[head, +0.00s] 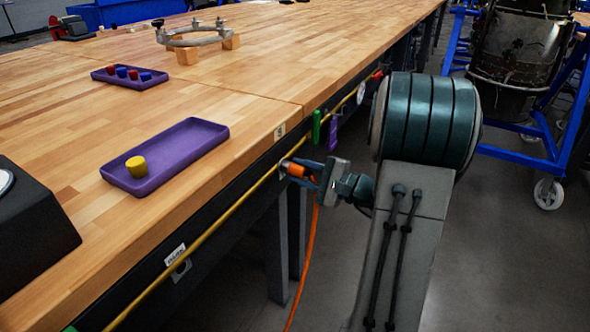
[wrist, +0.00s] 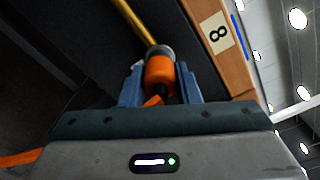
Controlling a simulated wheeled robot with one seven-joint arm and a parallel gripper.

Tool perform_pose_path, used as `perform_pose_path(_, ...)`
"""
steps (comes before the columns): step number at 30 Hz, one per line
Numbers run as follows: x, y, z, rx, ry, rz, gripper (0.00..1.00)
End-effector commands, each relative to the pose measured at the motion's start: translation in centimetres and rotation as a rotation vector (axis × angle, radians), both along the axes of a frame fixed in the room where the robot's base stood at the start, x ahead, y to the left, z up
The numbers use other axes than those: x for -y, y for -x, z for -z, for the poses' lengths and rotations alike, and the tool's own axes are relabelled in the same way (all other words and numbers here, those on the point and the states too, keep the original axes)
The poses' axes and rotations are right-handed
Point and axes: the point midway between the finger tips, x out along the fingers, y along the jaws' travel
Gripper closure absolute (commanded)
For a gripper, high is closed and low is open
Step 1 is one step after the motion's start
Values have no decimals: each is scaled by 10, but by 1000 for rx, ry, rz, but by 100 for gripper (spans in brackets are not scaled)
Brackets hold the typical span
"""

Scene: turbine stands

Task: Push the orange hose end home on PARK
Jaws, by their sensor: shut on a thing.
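My gripper (head: 303,172) is shut on the orange hose end (head: 293,169) beside the bench's front edge. In the wrist view the orange hose end (wrist: 159,73) sits between the two blue-grey fingers, with a silvery metal collar (wrist: 161,51) at its far end, close to the yellow pipe. I cannot tell whether the collar belongs to the hose or to a bench fitting. The orange hose (head: 304,265) hangs down from my gripper. The PARK label (head: 175,254) is on the dark bench front at lower left, with a round fitting (head: 181,270) just below it, apart from my gripper.
A yellow pipe (head: 222,218) runs along the bench front. A label (wrist: 216,33) reading 8 is on the wooden edge near my gripper. Green (head: 316,126) and purple (head: 333,131) tags hang farther along. A purple tray (head: 190,142) holds a yellow cylinder (head: 136,166).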

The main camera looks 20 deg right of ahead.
Motion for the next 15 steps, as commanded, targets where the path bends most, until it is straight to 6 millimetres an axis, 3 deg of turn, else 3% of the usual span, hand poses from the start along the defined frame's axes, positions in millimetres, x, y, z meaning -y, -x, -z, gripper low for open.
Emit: perform_pose_path(15,7,8,0,0,1,1,100)
